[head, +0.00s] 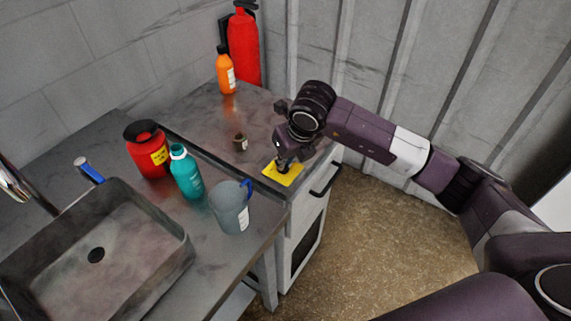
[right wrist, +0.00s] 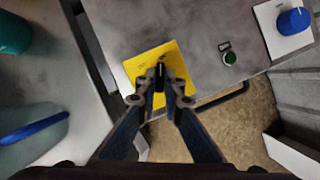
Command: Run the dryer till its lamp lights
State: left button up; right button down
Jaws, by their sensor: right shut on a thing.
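A yellow plate (head: 289,179) lies on the metal top of the cabinet (head: 200,118), near its front edge. It also shows in the right wrist view (right wrist: 139,64). My right gripper (head: 282,167) points down over the plate. In the right wrist view its fingers (right wrist: 160,82) are shut on a black upright switch knob (right wrist: 160,73) on the plate. A round green lamp or button (right wrist: 229,58) beside the plate looks dark green. A blue knob (right wrist: 292,20) sits on a white plate farther right. My left gripper is out of view.
On the worktop stand a grey jug (head: 230,212), a teal bottle (head: 186,176) and a red container (head: 147,151), beside a sink (head: 165,276). An orange bottle (head: 226,72) and small brown jar (head: 240,142) stand on the cabinet. A fire extinguisher (head: 244,45) is behind.

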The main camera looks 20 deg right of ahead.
jog(key=shift+m, duration=0.5)
jog(key=c, duration=2.1)
grip_release()
jog(key=v, duration=1.2)
jog(key=shift+a, duration=0.25)
